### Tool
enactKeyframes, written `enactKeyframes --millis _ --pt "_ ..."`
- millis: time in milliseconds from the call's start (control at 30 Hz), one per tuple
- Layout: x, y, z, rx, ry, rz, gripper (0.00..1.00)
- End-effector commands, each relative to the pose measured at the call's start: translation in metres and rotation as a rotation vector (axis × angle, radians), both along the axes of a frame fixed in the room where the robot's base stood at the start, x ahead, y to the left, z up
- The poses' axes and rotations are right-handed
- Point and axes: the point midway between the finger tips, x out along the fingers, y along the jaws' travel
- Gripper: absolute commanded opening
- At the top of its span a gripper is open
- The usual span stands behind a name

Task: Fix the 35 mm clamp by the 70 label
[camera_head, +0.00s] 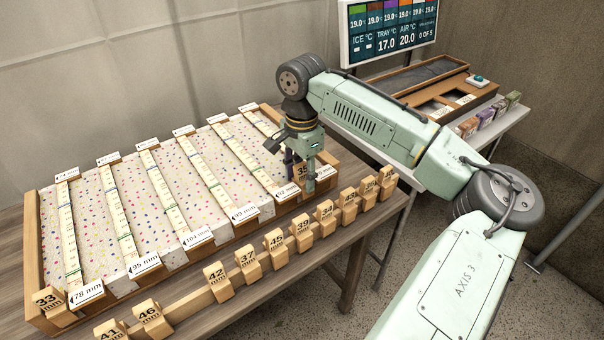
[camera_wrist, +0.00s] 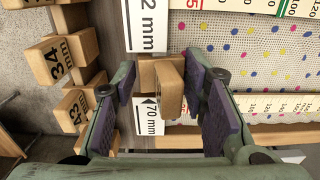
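The wooden 35 mm clamp (camera_head: 303,170) is at the front right corner of the tray, its number partly showing between my fingers. My gripper (camera_head: 300,172) points down there, with one purple-padded finger on the tray side and one on the rail side. The 70 mm label (camera_wrist: 152,116) lies right beside and partly behind the clamp. I cannot tell whether the clamp touches the tray edge.
A rail in front holds several numbered clamps, such as the 34 mm (camera_wrist: 52,62) and 46 mm (camera_head: 152,318). The 33 mm clamp (camera_head: 48,299) sits at the tray's left corner near the 78 mm label (camera_head: 87,293). A side table (camera_head: 510,118) and a screen (camera_head: 388,29) stand behind.

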Motion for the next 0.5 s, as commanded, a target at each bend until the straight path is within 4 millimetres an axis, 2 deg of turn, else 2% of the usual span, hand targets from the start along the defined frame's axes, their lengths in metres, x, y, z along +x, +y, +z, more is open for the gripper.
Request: enactKeyframes --millis 233,500 --pt "0.0000 -0.0001 0.0001 0.000 0.000 0.000 0.58" --pt "0.0000 -0.0001 0.0003 0.000 0.000 0.000 0.58"
